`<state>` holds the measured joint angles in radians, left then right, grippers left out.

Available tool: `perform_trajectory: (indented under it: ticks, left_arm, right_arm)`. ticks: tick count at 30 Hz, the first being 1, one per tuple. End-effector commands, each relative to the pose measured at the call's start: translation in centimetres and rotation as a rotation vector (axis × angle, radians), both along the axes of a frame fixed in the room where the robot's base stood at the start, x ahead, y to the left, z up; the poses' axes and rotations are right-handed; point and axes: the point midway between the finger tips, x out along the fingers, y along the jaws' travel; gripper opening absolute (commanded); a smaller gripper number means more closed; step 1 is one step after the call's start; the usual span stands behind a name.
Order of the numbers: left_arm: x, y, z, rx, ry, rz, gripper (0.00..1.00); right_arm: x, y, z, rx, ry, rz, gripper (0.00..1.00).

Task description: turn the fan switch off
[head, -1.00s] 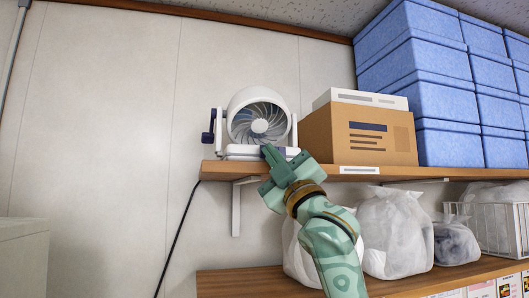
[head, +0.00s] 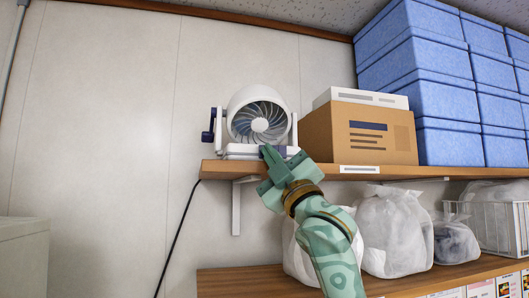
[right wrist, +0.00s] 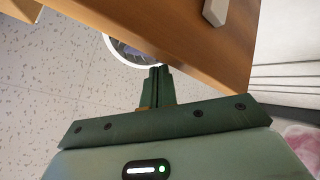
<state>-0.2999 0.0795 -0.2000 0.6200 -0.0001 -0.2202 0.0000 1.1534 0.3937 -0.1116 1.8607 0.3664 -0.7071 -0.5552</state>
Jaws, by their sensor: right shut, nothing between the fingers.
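A white desk fan (head: 258,117) stands on the upper wooden shelf, with a dark blue knob on its left side. Its low white base (head: 238,151) is at the shelf's front edge. My right gripper (head: 267,150) is shut and empty, its fingertips in front of the right part of the fan's base. The switch itself is hidden or too small to make out. In the right wrist view, the shut fingers (right wrist: 158,72) are beside the shelf board, with part of the fan (right wrist: 128,48) behind their tips. I cannot tell whether the fingers touch the fan. My left gripper is not in view.
A cardboard box (head: 335,145) with a white box on top stands right of the fan. Blue boxes (head: 430,90) are stacked farther right. White bags (head: 395,235) fill the lower shelf. A black cord (head: 180,235) hangs at the left, where the wall is clear.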

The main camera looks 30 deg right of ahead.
Motion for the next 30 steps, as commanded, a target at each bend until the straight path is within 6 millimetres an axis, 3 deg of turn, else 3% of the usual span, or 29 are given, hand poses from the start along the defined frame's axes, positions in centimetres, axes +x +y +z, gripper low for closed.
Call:
perform_trajectory:
  ticks: [25,30]
  left_arm:
    - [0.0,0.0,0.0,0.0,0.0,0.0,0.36]
    - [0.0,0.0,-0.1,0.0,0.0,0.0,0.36]
  right_arm:
    - [-1.8,0.2,0.1,0.0,-0.001,0.0,0.0]
    - [-3.1,0.3,0.1,0.0,-0.003,0.001,0.0]
